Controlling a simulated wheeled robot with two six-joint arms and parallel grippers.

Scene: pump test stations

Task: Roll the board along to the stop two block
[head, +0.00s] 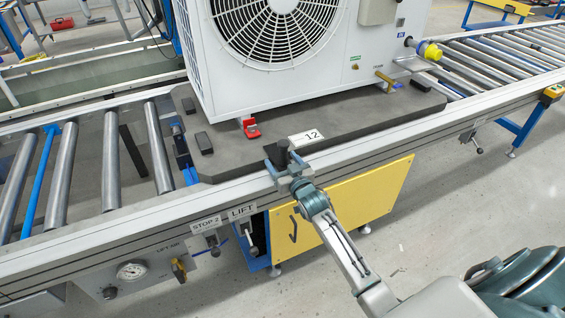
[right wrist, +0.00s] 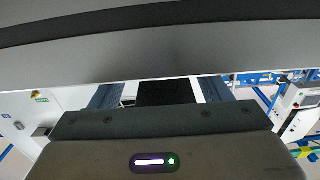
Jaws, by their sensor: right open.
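The dark grey board (head: 360,112) lies on the roller conveyor and carries a white fan unit (head: 230,80). It bears a tag reading 12 (head: 307,137). A blue and black block (head: 181,150) stands among the rollers beside the board's left end; I cannot tell whether they touch. The STOP 2 label (head: 207,225) is on the front rail. My right gripper (head: 283,162) is open at the board's front edge, around or just beside a dark upright peg (head: 283,151). In the right wrist view a dark piece (right wrist: 167,92) shows between the fingers. My left gripper is out of view.
Bare rollers (head: 107,160) lie left of the board, with a blue crossbar (head: 38,180) among them. More rollers (head: 500,55) run to the right. A LIFT label (head: 243,211), levers and a gauge (head: 131,270) are on the front side. A yellow panel (head: 350,203) is below the rail.

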